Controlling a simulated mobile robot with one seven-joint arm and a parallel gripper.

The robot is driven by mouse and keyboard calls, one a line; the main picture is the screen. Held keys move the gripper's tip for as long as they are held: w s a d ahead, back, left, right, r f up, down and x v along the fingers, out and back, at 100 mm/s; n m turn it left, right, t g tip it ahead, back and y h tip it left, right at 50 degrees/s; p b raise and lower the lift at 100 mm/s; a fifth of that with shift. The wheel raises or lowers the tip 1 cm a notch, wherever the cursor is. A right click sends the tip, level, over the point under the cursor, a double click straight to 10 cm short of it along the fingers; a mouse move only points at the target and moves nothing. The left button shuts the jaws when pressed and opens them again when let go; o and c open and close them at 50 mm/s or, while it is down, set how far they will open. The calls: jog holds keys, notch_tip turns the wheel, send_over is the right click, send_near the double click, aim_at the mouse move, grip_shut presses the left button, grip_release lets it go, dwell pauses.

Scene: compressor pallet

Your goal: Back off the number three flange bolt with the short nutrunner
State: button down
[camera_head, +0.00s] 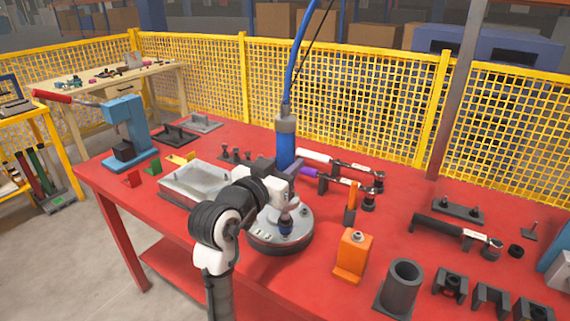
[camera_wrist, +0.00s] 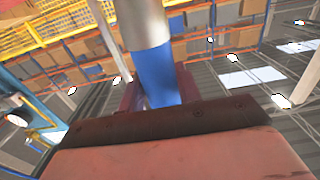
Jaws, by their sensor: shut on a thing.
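The nutrunner (camera_head: 286,143), with a blue body and a grey upper end, stands upright with a blue hose rising from its top. My gripper (camera_head: 287,171) is shut on its blue body. In the wrist view the blue body (camera_wrist: 157,75) sits between the fingers of my gripper (camera_wrist: 160,88). The round grey flange (camera_head: 298,241) lies on the red table below. A dark blue lower end (camera_head: 287,227) shows over the flange; whether it touches a bolt cannot be told. My wrist hides part of the tool and the flange, and bolt numbers cannot be read.
A grey tray (camera_head: 178,194) lies left of the flange on the red table (camera_head: 330,258). Torque wrenches (camera_head: 338,183) lie behind right. An orange block (camera_head: 353,254) and a dark cylinder (camera_head: 401,284) stand to the right. A blue press (camera_head: 125,130) stands at the left end.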

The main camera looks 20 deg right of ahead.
aim_at(281, 154)
jog(key=shift+f+b, duration=0.7)
jog(key=shift+f, duration=0.15)
jog(key=shift+s+f, duration=0.15)
jog(key=shift+f, duration=0.15)
dwell(1.4)
jog(key=shift+r, duration=0.1)
jog(key=shift+w+d+r+p, duration=0.1)
jog(key=shift+w+r+p, duration=0.1)
jog(key=shift+r+p, duration=1.8)
jog(key=shift+r, duration=0.6)
jog(key=shift+s, duration=0.1)
